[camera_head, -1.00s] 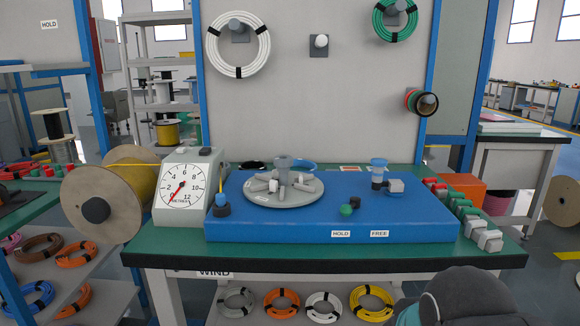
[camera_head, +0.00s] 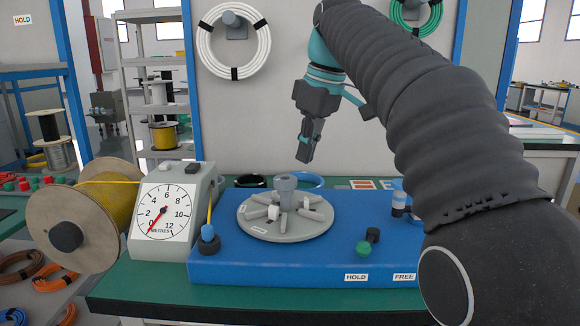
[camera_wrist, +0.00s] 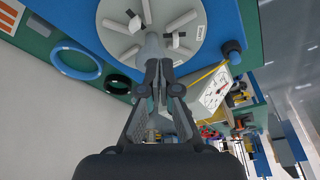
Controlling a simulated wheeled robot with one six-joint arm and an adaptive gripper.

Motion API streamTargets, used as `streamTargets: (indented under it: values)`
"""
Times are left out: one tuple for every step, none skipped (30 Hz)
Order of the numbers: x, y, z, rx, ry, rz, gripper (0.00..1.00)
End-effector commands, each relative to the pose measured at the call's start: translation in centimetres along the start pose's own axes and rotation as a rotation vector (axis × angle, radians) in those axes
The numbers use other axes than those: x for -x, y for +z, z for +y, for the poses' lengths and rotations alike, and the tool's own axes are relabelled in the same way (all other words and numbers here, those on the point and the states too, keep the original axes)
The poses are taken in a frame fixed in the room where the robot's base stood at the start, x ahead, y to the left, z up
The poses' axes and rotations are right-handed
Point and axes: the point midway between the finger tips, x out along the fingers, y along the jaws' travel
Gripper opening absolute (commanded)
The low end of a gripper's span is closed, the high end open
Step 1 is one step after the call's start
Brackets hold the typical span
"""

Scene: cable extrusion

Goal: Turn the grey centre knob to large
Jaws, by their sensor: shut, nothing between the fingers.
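The grey centre knob (camera_head: 285,184) stands upright in the middle of a round grey disc (camera_head: 262,230) with several grey pegs on it. The disc sits on a blue base (camera_head: 300,266). My gripper (camera_head: 303,158) is shut and empty, pointing down above and slightly right of the knob, apart from it in the head view. In the wrist view my gripper (camera_wrist: 153,66) has its tips together in front of the knob, hiding much of it. The disc (camera_wrist: 118,14) also shows there. I cannot read which setting the knob points to.
A dial gauge (camera_head: 164,212) and a cable spool (camera_head: 60,228) stand left of the base. A blue-topped post (camera_head: 208,236) is at the base's left.

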Motion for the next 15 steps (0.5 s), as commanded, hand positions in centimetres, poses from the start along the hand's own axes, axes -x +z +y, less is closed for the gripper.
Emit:
streamTargets:
  values:
    - [0.0,-0.6,0.2,0.022,-0.007,-0.002,0.00]
    - [0.1,-0.8,0.2,0.033,-0.010,-0.004,0.00]
    - [0.2,-1.0,0.3,0.044,-0.014,-0.005,0.00]
    - [0.2,-1.1,0.3,0.050,-0.016,-0.005,0.00]
    - [0.1,-1.2,0.4,0.055,-0.018,-0.006,0.00]
    - [0.1,-1.2,0.5,0.058,-0.019,-0.007,0.00]
    - [0.0,-1.2,0.5,0.060,-0.020,-0.007,0.00]
    - [-0.1,-1.1,0.5,0.061,-0.021,-0.008,0.00]
    - [-0.3,-1.0,0.5,0.060,-0.021,-0.008,0.00]
    - [-0.5,-0.9,0.5,0.059,-0.021,-0.008,0.00]
    - [-0.8,-0.8,0.5,0.058,-0.021,-0.008,0.00]
    - [-1.1,-0.7,0.6,0.057,-0.020,-0.007,0.00]
    - [-1.5,-0.5,0.5,0.056,-0.021,-0.009,0.00]
    - [-1.8,-0.4,0.6,0.055,-0.020,-0.008,0.00]
    - [-2.9,-0.2,0.6,0.056,-0.019,-0.007,0.00]
